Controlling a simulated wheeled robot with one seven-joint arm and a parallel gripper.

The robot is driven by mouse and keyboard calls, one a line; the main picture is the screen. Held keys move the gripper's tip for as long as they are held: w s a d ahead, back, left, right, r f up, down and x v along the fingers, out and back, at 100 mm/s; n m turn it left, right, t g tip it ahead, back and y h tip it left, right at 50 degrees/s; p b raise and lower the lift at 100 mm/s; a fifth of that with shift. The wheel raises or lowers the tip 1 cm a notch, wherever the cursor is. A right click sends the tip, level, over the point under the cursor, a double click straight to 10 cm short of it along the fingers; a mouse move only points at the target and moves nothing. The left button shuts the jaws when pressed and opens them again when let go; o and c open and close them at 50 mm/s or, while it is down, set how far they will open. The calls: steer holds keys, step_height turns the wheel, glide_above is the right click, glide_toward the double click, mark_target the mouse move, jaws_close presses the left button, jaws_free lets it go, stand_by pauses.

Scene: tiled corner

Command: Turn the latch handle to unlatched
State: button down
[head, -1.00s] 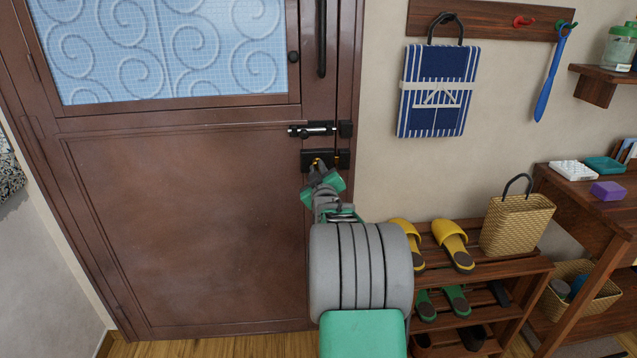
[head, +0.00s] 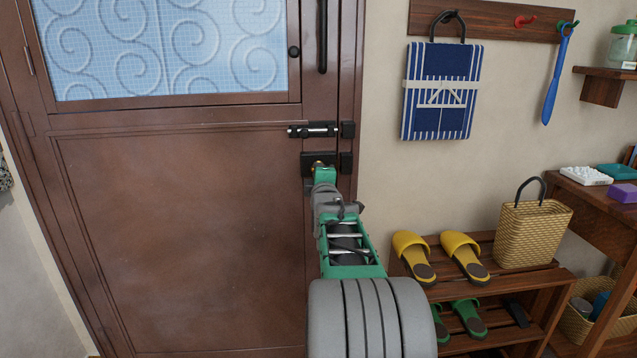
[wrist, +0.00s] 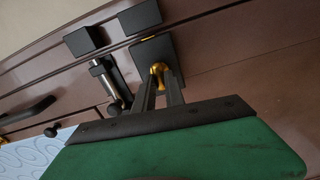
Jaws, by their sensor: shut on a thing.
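The latch is a black plate (head: 309,158) on the right edge of the brown door, with a black keeper (head: 346,162) beside it on the frame. In the wrist view the latch plate (wrist: 149,50) carries a small brass handle (wrist: 157,69). My gripper (wrist: 161,80) has its two dark fingers on either side of the brass handle and is shut on it. In the head view my gripper (head: 321,170) is in front of the latch and hides most of the handle. Whether the handle is at latched or unlatched is hard to tell.
A sliding bolt (head: 318,130) sits just above the latch, and a vertical black pull (head: 322,38) is higher up. A shoe rack (head: 545,284) with yellow slippers (head: 466,258) and a basket (head: 532,232) stands at right. A striped bag (head: 441,92) hangs on the wall.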

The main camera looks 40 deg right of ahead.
steer(key=shift+n+b, duration=0.4)
steer(key=shift+n, duration=0.1)
steer(key=c, duration=1.4)
jaws_free()
steer(key=v, duration=0.7)
steer(key=shift+s+a+p, duration=0.3)
steer(key=shift+p, duration=0.15)
